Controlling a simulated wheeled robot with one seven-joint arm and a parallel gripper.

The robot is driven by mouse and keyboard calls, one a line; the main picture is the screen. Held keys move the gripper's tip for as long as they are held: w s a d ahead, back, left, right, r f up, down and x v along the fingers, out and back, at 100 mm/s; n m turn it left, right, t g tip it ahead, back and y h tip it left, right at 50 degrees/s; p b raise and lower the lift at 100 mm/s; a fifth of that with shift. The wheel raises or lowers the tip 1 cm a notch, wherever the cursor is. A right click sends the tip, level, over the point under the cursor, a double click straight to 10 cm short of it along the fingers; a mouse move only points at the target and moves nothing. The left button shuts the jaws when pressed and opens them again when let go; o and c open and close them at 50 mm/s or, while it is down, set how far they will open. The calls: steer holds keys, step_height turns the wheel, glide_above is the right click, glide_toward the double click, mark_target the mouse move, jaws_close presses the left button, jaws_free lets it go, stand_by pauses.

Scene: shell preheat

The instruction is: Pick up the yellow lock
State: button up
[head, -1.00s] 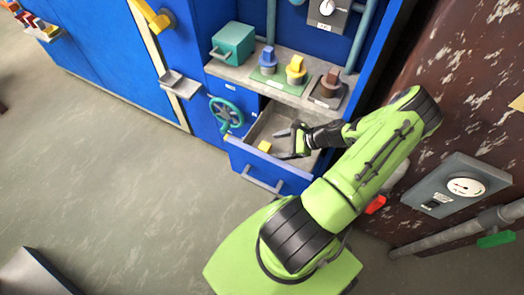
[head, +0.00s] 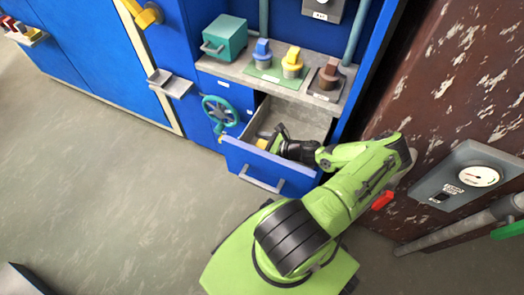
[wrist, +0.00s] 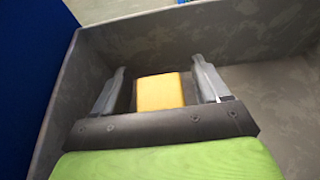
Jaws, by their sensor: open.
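The yellow lock (wrist: 160,92) lies in the open grey-lined drawer (wrist: 275,45). In the wrist view it sits between the two fingers of my gripper (wrist: 160,88), with a gap on each side. The gripper is open, and its near bar hides the lock's near edge. In the head view my gripper (head: 272,137) is down inside the blue-fronted drawer (head: 250,162). A bit of the yellow lock (head: 262,143) shows at the drawer's left end, partly hidden by the fingers.
The drawer walls stand close around my gripper. Above the drawer a shelf (head: 235,70) carries a teal box (head: 225,37) and blue, yellow and brown knobbed pieces. A teal handwheel (head: 220,112) is to the left. A rusty wall with a gauge box (head: 462,178) is at right.

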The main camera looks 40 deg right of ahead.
steer(key=shift+r, duration=0.1)
steer(key=c, duration=1.1)
